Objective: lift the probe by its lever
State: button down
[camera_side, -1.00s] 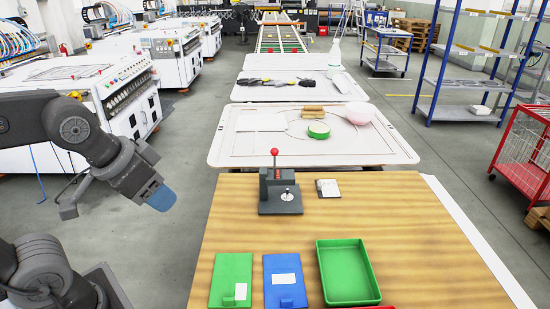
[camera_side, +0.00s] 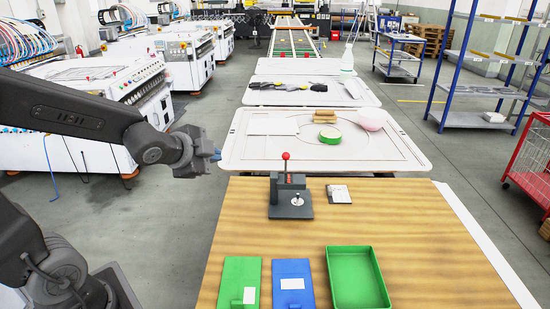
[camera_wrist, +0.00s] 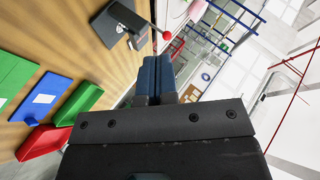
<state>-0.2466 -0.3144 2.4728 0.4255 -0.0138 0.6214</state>
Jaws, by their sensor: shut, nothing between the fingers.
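The probe stand (camera_side: 289,190) is a dark grey block on a grey base, upright on the wooden table (camera_side: 235,235). Its lever (camera_side: 285,156) rises from the top and ends in a red ball. A small silver probe (camera_side: 297,200) stands at the front of the base. In the wrist view the stand (camera_wrist: 116,22) is at the top, with the red ball (camera_wrist: 167,35) just beyond my fingertips. My gripper (camera_side: 217,155) is left of the lever in the side view, apart from it. Its blue fingers (camera_wrist: 153,62) are together and empty in the wrist view.
A small white-topped piece (camera_side: 339,194) lies right of the stand. Green (camera_side: 240,275) and blue (camera_side: 292,272) flat pieces and a green tray (camera_side: 333,280) are at the front. White panels (camera_side: 260,155) are behind the table. The table's right side is bare.

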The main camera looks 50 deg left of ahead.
jog(key=w+a+f+m+t+h, duration=0.1)
jog(key=w+f+m+t+h, duration=0.3)
jog(key=m, duration=0.8)
jog(key=shift+f+m+t+h, duration=0.25)
jog(key=shift+m+t+h, duration=0.05)
jog(key=shift+h, duration=0.6)
jog(key=shift+w+a, duration=0.1)
send_near(286, 165)
jog(key=w+r, duration=0.1)
jog(key=w, duration=0.5)
jog(key=shift+w+d+r, duration=0.2)
jog(key=shift+w+d, duration=0.05)
jog(key=shift+d, duration=0.2)
